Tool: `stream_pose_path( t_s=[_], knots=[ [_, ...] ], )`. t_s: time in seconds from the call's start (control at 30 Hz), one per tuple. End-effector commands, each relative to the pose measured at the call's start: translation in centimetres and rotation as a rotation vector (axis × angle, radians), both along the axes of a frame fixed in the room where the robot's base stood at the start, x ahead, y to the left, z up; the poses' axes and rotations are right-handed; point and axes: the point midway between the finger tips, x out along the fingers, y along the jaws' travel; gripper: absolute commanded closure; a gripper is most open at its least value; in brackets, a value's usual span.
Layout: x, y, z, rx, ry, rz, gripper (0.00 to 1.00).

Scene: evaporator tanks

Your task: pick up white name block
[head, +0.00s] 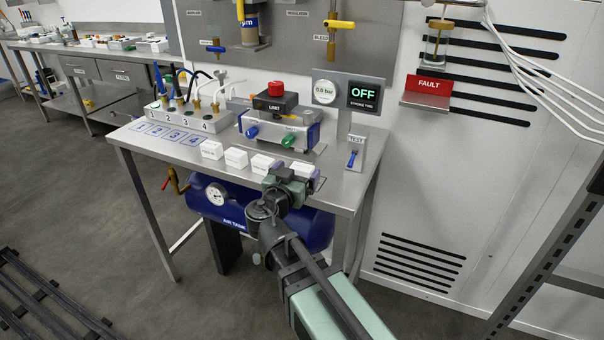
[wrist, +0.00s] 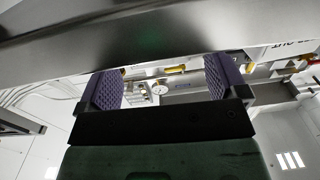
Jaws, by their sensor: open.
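Several white blocks with small dark print stand in a row on the steel table: one at the left (head: 211,149), one beside it (head: 236,158), one further right (head: 263,163) and one at the right (head: 300,170). The print is too small to read, so I cannot tell which is the name block. My gripper (head: 291,184) is at the table's front edge, close to the right-hand blocks and partly hiding them. In the wrist view my gripper (wrist: 163,84) has its two purple pads wide apart, with no block seen between them.
The steel table (head: 140,150) bears numbered squares at the left, a numbered stand (head: 205,125) with cables, and a device with a red button (head: 276,89). A small blue-handled test switch (head: 352,158) stands right. A blue tank (head: 235,205) hangs below. A metal band (wrist: 160,35) crosses the wrist view.

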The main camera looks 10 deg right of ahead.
Motion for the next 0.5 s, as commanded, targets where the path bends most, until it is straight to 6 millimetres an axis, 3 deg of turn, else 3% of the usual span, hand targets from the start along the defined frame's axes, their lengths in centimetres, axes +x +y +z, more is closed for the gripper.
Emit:
stream_pose_path(
  t_s=[0.13, 0.37, 0.5],
  knots=[
    [0.7, -0.4, 0.0, 0.000, 0.000, 0.000, 0.08],
    [4.0, -2.8, -0.1, 0.001, 0.001, -0.001, 0.08],
    [4.2, -3.1, -0.1, 0.000, 0.001, 0.000, 0.08]
  ],
)
